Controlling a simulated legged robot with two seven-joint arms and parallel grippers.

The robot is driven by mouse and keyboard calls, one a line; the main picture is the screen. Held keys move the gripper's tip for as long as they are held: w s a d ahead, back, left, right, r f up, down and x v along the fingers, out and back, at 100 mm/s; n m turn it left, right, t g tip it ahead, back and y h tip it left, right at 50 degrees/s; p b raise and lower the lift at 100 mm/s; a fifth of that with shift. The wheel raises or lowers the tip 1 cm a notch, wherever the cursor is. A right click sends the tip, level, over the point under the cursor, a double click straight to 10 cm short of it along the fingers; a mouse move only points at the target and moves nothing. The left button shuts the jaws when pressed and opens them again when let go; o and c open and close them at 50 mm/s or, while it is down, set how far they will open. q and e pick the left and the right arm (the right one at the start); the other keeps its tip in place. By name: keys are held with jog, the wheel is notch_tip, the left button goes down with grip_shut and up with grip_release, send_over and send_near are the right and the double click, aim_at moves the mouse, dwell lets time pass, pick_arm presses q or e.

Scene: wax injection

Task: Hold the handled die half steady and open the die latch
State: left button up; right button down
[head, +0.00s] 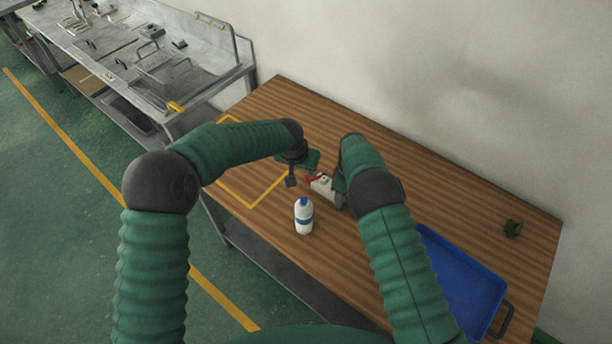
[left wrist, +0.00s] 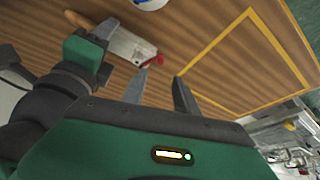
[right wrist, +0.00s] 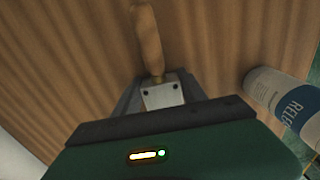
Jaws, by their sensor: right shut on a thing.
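The die, a pale metal block (head: 322,186), is on the wooden table; it also shows in the left wrist view (left wrist: 128,46) and partly in the right wrist view (right wrist: 164,94). Its wooden handle (right wrist: 148,40) sticks out at one end. The red die latch (left wrist: 154,62) is at the other end. My right gripper (head: 339,190) is shut on the die, one finger on each side of the block in the right wrist view. My left gripper (left wrist: 164,76) is open and empty, with one fingertip close to the latch; I cannot tell whether they touch.
A white bottle with a blue cap (head: 304,216) stands just in front of the die. A yellow outlined area (head: 240,197) on the table is empty.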

aim_at(306, 177)
pick_arm(q)
jog(key=x, duration=1.1)
jog(key=shift+w+a+r, duration=0.1)
grip_shut()
jog(key=shift+a, duration=0.1)
dwell(0.7)
